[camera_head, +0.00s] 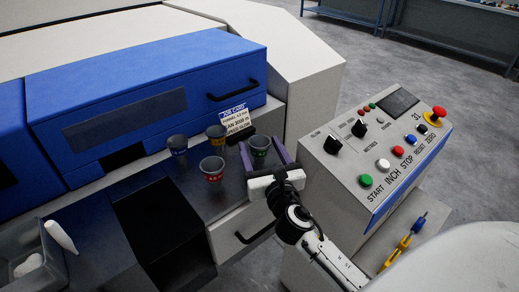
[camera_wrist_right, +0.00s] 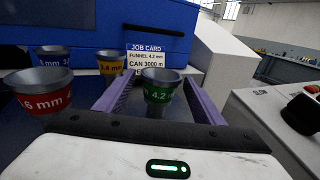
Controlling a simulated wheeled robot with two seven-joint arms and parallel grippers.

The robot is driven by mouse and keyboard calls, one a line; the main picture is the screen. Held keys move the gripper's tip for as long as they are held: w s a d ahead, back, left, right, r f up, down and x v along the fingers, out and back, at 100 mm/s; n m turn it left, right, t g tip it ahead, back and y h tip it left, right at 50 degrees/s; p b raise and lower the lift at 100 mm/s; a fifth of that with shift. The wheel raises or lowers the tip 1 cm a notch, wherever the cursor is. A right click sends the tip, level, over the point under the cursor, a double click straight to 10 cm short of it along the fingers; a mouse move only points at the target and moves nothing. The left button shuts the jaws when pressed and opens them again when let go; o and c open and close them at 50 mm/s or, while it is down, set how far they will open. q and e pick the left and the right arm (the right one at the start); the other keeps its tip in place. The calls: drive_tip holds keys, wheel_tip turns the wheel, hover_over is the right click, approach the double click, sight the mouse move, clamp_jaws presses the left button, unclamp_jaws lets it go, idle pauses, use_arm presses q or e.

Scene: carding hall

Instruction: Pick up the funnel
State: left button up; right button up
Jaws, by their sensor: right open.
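A green-banded funnel (camera_head: 259,145) marked 4.2 stands upright on the dark worktop; it also shows in the right wrist view (camera_wrist_right: 158,95). My right gripper (camera_head: 261,152) is open, with its purple fingers on either side of this funnel. I see no firm contact. Left of it stand a red-banded funnel (camera_head: 212,172), a yellow-banded funnel (camera_head: 217,133) and a blue-banded funnel (camera_head: 177,145). The job card (camera_wrist_right: 155,58) behind reads funnel 4.2 mm and can 3000 m. My left gripper is not in view.
A control panel (camera_head: 375,140) with buttons and knobs stands close to the right of my right arm. The blue machine cover (camera_head: 150,75) with a black handle rises behind the worktop. A grey bin (camera_head: 30,262) holding white items is at the lower left.

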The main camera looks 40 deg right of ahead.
drive_tip(key=shift+x, duration=0.8)
drive_tip(key=c, duration=1.2)
